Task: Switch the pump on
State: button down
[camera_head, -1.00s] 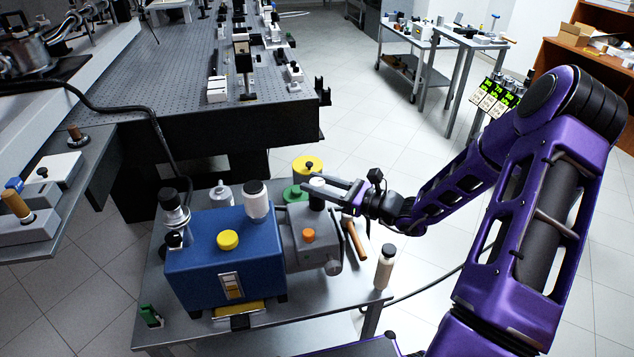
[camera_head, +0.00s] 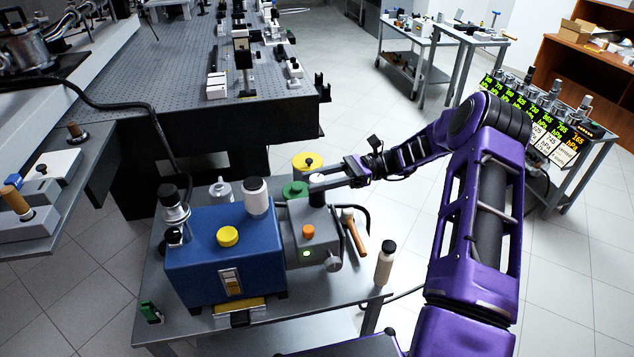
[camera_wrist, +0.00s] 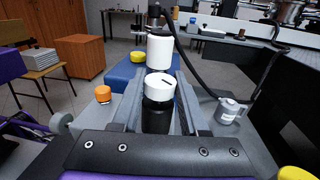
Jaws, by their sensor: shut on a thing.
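The pump is a blue box (camera_head: 205,262) joined to a grey motor housing (camera_head: 322,240) on a grey metal table. A black knob with a white cap stands upright on the housing; its cap (camera_head: 318,178) also shows in the wrist view (camera_wrist: 160,87), with a dark line on its top. My gripper (camera_head: 322,184) reaches in from the right and is shut on this knob, one finger on each side in the wrist view (camera_wrist: 158,108). A small green lamp (camera_head: 306,253) glows on the housing's front. An orange button (camera_head: 308,231) sits on the housing.
A wooden-handled tool (camera_head: 353,233) lies beside the housing. A yellow-topped item (camera_head: 308,160) stands behind it. A table with several lit gauges (camera_head: 540,115) is at the right.

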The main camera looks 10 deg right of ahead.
jog(key=shift+n+g+b, duration=0.3)
jog(key=shift+n+g, duration=0.5)
jog(key=shift+g, duration=0.4)
jog(key=shift+c, duration=2.1)
grip_release()
jog(key=v, duration=0.7)
jog(key=shift+w+d+r, duration=0.15)
jog(key=shift+d, duration=0.1)
